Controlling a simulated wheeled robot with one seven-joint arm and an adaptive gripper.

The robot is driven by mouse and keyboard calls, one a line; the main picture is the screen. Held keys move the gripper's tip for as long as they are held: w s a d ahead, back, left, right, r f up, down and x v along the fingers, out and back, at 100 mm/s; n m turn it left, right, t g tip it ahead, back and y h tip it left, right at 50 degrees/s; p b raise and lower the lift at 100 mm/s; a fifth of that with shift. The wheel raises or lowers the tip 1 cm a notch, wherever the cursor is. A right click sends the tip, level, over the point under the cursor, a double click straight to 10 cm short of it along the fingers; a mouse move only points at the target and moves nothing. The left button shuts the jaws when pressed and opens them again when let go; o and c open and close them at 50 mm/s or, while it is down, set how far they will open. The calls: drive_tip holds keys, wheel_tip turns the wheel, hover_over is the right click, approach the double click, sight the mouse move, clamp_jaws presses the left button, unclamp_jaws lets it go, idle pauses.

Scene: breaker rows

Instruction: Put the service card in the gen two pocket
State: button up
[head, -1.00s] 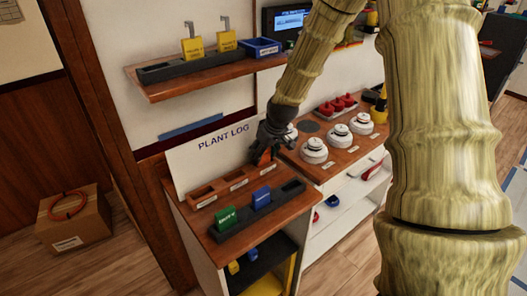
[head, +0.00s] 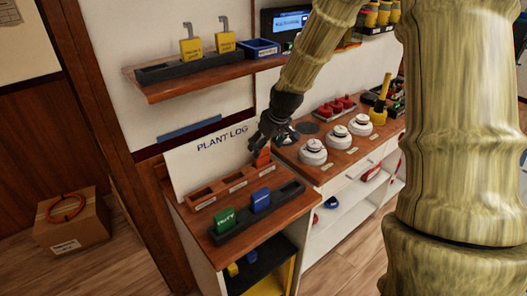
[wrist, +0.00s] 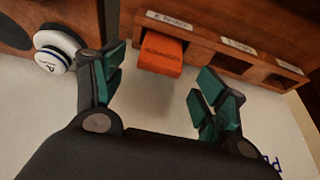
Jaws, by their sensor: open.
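The orange card (head: 262,157), which looks like the service card, stands in the right-end pocket of the wooden pocket rack (head: 205,198) under the PLANT LOG board. In the wrist view the orange card (wrist: 162,50) sits in the pocket, its lettering too small to read surely. The pocket labels are also too small to read, so I cannot tell which is gen two. The other two pockets look empty. My gripper (head: 257,143) is open just above and behind the card. In the wrist view its fingers (wrist: 163,78) are spread wide, clear of the card on both sides.
A black slotted holder (head: 288,193) in front of the rack carries a green card (head: 224,219) and a blue card (head: 260,200). White round knobs (head: 313,152) and red knobs (head: 337,106) stand on the counter at right. A shelf (head: 200,80) is above.

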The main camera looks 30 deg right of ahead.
drive_tip(key=v, duration=0.7)
drive_tip(key=shift+b, duration=0.3)
drive_tip(key=shift+r, duration=0.1)
